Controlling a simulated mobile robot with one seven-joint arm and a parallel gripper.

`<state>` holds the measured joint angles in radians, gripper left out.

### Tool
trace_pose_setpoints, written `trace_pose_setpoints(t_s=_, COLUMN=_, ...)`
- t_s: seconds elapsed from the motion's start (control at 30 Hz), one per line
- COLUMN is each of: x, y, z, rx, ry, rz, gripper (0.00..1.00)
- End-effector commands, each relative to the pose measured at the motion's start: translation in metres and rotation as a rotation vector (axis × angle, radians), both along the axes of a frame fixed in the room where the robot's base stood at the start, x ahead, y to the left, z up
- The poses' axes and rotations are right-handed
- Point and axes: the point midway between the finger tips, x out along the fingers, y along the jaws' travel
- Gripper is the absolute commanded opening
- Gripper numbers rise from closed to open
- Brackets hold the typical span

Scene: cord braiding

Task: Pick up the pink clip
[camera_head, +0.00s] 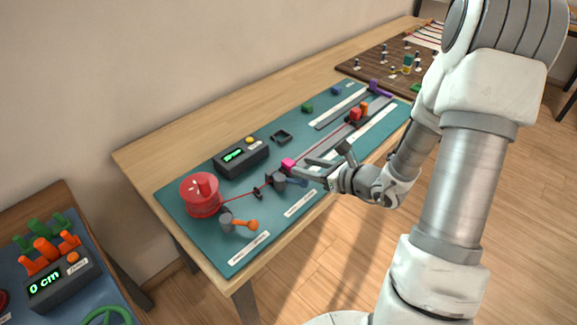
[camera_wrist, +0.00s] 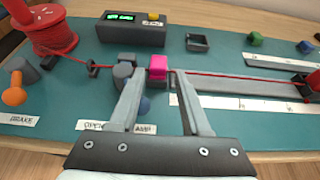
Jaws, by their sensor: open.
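The pink clip (camera_head: 288,163) is a small block on the teal mat, beside a grey clamp with a blue lever and next to the red cord. It also shows in the wrist view (camera_wrist: 158,66), upright, just beyond and between my fingertips. My gripper (camera_head: 300,171) is open, its two fingers apart with nothing between them. In the wrist view my gripper (camera_wrist: 149,76) points at the clip from the near side. I cannot tell whether a finger touches the clip or the clamp.
The red cord runs from a red spool (camera_head: 200,194) to a red block (camera_head: 357,113) on a grey rail. The grey clamp (camera_wrist: 123,72) stands left of the clip. A black display box (camera_head: 241,157), an empty black tray (camera_head: 281,136) and an orange-handled brake (camera_head: 240,222) stand around.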

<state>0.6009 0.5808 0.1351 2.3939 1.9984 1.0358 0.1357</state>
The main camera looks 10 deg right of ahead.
Motion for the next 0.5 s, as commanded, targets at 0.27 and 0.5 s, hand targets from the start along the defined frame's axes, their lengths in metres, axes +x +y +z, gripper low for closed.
trace_pose_setpoints(t_s=0.27, x=0.017, y=0.012, z=-0.009, rx=0.000, ry=-0.001, rz=0.003, gripper=0.47)
trace_pose_setpoints(t_s=0.5, x=0.043, y=0.032, z=-0.021, rx=-0.001, ry=-0.001, rz=0.003, gripper=0.47)
